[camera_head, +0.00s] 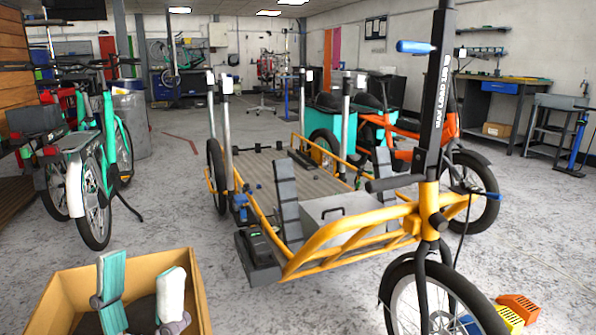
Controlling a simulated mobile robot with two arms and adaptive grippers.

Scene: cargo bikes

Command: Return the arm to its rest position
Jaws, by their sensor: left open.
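My left gripper (143,264) shows at the bottom left. Its two upright fingers, one with a teal face and one whitish, stand well apart with nothing between them. They overlap the open cardboard box (73,291) in the picture; I cannot tell how deep they reach into it. The rest of my left arm is below the picture edge or hidden. My right gripper and right arm are out of view.
A yellow cargo trike (345,230) with a flat bed fills the centre and right, close to the box. Green bikes (100,155) stand at left. Yellow and orange blocks (518,306) lie at the lower right. Floor is clear between box and green bikes.

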